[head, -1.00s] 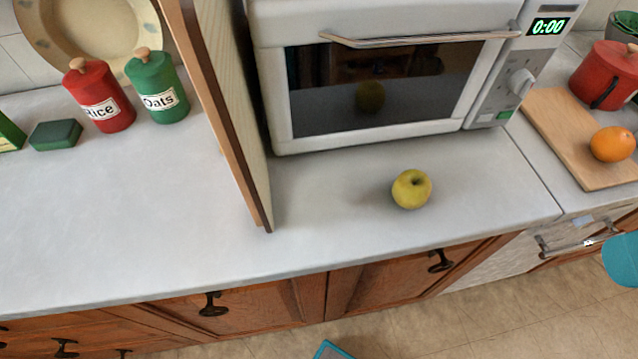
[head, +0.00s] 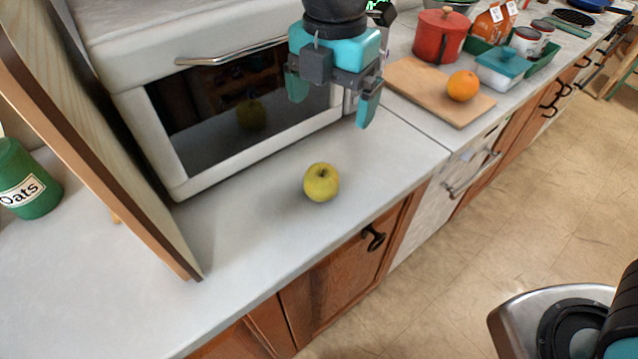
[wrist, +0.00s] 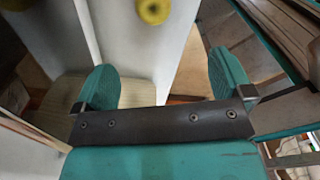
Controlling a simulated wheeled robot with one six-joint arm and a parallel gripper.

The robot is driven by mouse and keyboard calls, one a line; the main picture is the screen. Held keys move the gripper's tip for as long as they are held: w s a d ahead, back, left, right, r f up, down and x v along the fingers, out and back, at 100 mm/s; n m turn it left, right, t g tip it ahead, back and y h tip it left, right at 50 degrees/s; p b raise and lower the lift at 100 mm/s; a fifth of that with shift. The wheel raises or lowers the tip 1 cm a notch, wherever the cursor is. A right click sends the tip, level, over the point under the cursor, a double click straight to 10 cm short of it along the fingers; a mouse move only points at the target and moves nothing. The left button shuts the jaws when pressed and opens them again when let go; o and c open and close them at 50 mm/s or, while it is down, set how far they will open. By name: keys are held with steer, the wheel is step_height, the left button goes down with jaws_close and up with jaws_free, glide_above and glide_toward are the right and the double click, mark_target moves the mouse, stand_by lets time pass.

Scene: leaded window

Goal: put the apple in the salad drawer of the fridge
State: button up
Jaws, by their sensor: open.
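The yellow-green apple (head: 321,182) sits on the white counter in front of the microwave. In the wrist view the apple (wrist: 153,10) is partly cut off by the top edge. My gripper (head: 333,100) has teal fingers and hangs in front of the microwave's right side, above and slightly right of the apple in the head view. It is open and empty, apart from the apple. Its two fingers also show spread in the wrist view (wrist: 162,76). No fridge or salad drawer can be made out.
The microwave (head: 100,40) stands behind the apple, with a wooden panel (head: 90,150) upright on the left. On the right are a cutting board (head: 425,92) with an orange (head: 462,86) and a red pot (head: 440,36). Counter around the apple is clear.

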mark_target(321, 172)
steer(key=shift+n, duration=0.4)
steer(key=f, duration=0.4)
steer(key=f+p, duration=0.1)
steer(key=f, duration=0.7)
steer(key=shift+w+a+f, duration=0.1)
steer(key=shift+a+f, duration=0.1)
steer(key=shift+a, duration=0.1)
steer(key=shift+w+a+f+p, duration=0.15)
steer(key=shift+f+p, duration=0.35)
steer(key=shift+f, duration=0.85)
steer(key=shift+w+a+f+p, duration=0.15)
steer(key=shift+f+p, duration=0.35)
steer(key=shift+f, duration=0.8)
steer(key=c, duration=1.1)
